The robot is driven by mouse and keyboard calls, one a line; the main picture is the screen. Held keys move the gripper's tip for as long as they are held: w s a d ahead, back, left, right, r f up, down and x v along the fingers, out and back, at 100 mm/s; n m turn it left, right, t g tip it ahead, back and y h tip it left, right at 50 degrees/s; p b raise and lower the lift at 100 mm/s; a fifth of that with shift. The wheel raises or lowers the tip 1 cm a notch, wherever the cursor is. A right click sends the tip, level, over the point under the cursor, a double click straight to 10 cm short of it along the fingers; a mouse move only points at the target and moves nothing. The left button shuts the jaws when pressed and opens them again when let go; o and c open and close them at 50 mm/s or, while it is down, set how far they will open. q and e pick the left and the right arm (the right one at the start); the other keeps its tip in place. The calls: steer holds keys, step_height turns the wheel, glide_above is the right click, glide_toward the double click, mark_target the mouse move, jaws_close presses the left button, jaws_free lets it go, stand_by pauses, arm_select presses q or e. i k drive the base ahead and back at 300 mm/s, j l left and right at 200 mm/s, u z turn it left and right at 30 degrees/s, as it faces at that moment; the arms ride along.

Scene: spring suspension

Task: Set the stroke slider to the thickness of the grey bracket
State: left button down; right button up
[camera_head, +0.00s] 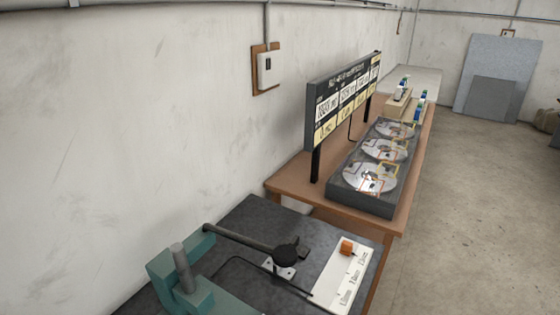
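The stroke slider shows as an orange block (346,247) on a white scale plate (332,288) on the near bench. The block sits at the far end of the plate, beyond several printed marks too small to read surely. I cannot clearly make out the grey bracket. A small light-grey metal piece (277,271) lies partly under a black round knob, and I cannot tell if it is the bracket. Neither of my grippers is in this view.
A teal fixture with a grey post (182,268) and a dark lever (243,241) stand on the near bench. Beyond, a wooden table (290,184) holds a dark tray (363,198) with several discs and a display board (341,98). Open floor lies to the right.

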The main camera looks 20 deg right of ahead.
mark_target(346, 250)
steer(key=z, duration=1.05)
